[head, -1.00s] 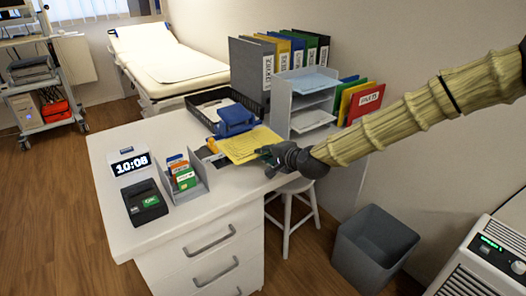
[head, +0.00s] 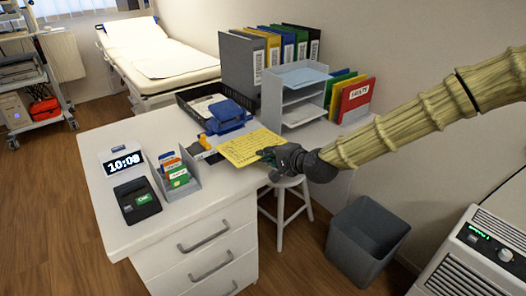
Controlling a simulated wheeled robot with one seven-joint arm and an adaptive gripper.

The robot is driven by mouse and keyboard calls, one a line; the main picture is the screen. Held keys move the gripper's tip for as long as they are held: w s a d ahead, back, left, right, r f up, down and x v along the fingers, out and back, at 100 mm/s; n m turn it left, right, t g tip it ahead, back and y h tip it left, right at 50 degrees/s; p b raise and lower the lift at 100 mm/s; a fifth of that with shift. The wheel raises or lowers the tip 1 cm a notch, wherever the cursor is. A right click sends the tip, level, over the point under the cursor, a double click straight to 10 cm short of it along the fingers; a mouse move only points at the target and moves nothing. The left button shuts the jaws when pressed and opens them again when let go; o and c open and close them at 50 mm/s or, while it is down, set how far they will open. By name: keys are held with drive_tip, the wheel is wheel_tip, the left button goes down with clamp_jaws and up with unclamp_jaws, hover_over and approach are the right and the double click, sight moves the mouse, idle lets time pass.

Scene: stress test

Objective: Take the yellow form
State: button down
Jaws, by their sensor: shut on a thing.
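The yellow form (head: 246,148) is a flat sheet with printed lines, above the right part of the white desk. My gripper (head: 268,154) is shut on the form's right edge. The gripper's fingers are small and partly hidden, and my arm comes in from the right. The sheet is nearly level, and I cannot tell whether its far edge touches the desk.
A blue hole punch (head: 227,117) stands behind the form. A grey letter rack (head: 301,95), a black tray (head: 203,104) and binders (head: 265,58) stand behind. A card holder (head: 176,178), clock (head: 124,162) and black device (head: 138,200) are at left. A stool (head: 285,200) and bin (head: 367,240) stand beside the desk.

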drive_tip(key=f+p+v, duration=0.1)
drive_tip(key=v, duration=0.6)
drive_tip(key=shift+s+d+f+p, duration=0.2)
drive_tip(key=shift+s+d+p, duration=0.2)
drive_tip(key=shift+s, duration=0.15)
